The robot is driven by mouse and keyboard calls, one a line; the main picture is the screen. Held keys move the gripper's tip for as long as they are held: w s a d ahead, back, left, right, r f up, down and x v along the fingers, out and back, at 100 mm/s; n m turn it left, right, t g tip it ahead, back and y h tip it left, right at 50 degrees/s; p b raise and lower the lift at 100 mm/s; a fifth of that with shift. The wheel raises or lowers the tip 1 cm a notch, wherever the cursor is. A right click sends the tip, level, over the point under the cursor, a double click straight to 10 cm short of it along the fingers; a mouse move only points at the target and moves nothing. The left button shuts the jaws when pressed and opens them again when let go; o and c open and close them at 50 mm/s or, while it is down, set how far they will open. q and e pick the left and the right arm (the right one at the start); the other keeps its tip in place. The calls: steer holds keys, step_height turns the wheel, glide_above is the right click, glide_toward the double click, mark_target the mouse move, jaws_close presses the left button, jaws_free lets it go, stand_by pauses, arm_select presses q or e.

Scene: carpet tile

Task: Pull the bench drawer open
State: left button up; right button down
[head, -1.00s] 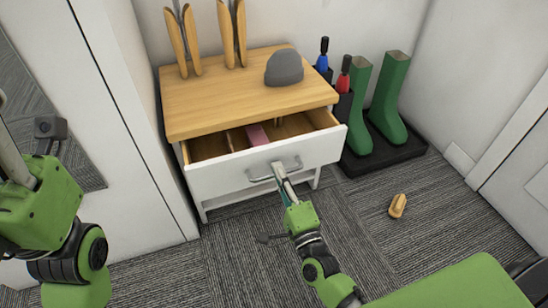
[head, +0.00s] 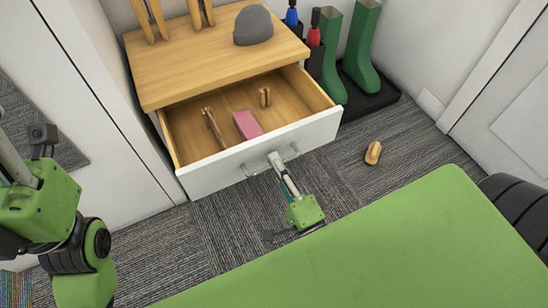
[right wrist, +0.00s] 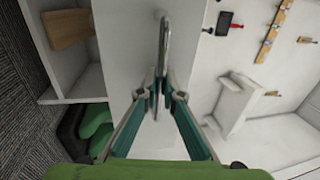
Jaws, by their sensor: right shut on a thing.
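The bench (head: 185,70) has a wooden top and a white-fronted drawer (head: 215,178) that stands well out from it. Inside the drawer lie a pink block (head: 247,124), a wooden brush-like item (head: 213,128) and a small wooden piece (head: 265,97). My right gripper (head: 276,160) is shut on the grey bar handle (head: 293,150) at the drawer's front. In the right wrist view the handle (right wrist: 162,50) runs between the two fingertips (right wrist: 161,92). My left arm (head: 45,205) is at the left edge; its fingers are out of view.
A grey beanie (head: 253,25) and wooden shoe trees (head: 150,18) are on the bench top. Green boots (head: 360,48) stand on a black tray (head: 385,98) to the right. A small wooden brush (head: 373,153) lies on the carpet. A white cabinet (head: 95,130) stands close on the left.

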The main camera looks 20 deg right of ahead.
steer(key=c, duration=2.2)
jaws_free()
steer(key=shift+s, duration=0.1)
steer(key=s, duration=0.4)
steer(key=s+f, duration=0.1)
steer(key=s, duration=0.2)
steer(key=s+f, duration=0.1)
steer(key=s, duration=0.3)
steer(key=shift+s+d+f, duration=0.15)
steer(key=shift+s+d, duration=0.05)
steer(key=shift+s, duration=0.15)
